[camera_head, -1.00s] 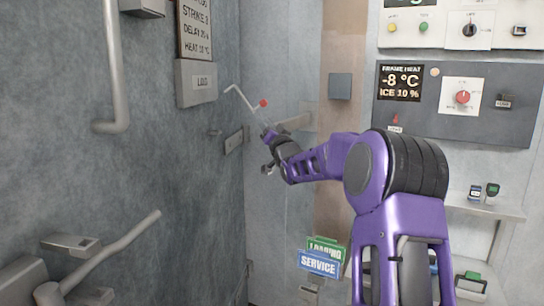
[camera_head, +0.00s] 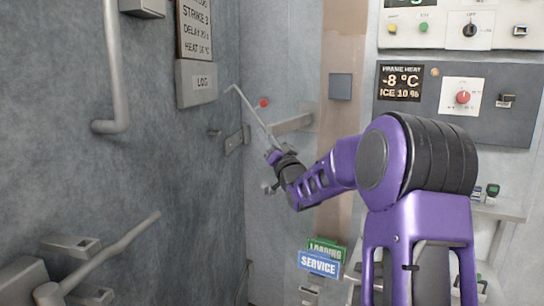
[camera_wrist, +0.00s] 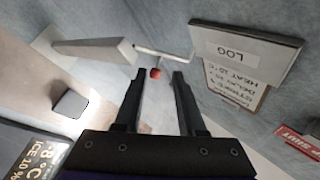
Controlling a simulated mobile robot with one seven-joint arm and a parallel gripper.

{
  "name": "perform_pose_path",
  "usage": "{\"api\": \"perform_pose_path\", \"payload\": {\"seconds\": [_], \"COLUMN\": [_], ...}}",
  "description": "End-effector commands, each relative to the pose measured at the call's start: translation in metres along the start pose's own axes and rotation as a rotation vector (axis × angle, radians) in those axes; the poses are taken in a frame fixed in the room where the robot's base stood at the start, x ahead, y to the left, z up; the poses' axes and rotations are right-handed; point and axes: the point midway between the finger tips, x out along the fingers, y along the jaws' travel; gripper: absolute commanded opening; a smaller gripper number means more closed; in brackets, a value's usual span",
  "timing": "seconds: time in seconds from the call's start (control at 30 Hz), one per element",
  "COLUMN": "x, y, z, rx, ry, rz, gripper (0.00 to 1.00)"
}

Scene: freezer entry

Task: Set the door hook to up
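The door hook is a thin, bent grey rod (camera_head: 252,108) by the corner, below and right of the LOG plate. A red knob (camera_head: 263,103) shows close beside the rod. My gripper (camera_head: 273,155) is at the rod's lower end in the head view, below the knob; whether it touches the rod I cannot tell. In the wrist view my gripper (camera_wrist: 158,82) has its two black fingers apart. The red knob (camera_wrist: 155,73) shows between the fingertips, seemingly beyond them. The rod (camera_wrist: 165,54) runs behind it, by the end of a grey bar (camera_wrist: 95,48).
The grey bar (camera_head: 292,123) juts from the wall right of the rod. The LOG plate (camera_head: 200,82) and a vertical handle (camera_head: 115,70) are at left. SERVICE and LOADING signs (camera_head: 320,262) hang below my arm. A control panel (camera_head: 450,120) is at right.

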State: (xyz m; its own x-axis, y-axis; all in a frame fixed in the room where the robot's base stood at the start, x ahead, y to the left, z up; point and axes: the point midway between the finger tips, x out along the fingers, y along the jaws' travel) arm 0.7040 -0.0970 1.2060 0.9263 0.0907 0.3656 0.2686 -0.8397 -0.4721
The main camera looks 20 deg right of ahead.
Motion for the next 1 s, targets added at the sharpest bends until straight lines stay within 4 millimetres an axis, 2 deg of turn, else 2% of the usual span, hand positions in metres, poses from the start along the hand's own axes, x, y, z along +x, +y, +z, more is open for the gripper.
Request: {"api": "perform_pose_path", "payload": {"seconds": [0.8,1.0], "x": [-0.055,-0.062], "y": [-0.002,-0.003], "z": [0.014,0.016], "rx": [-0.001,-0.001], "ry": [0.0,0.0], "rz": [0.0,0.001], "gripper": [0.39,0.39]}}
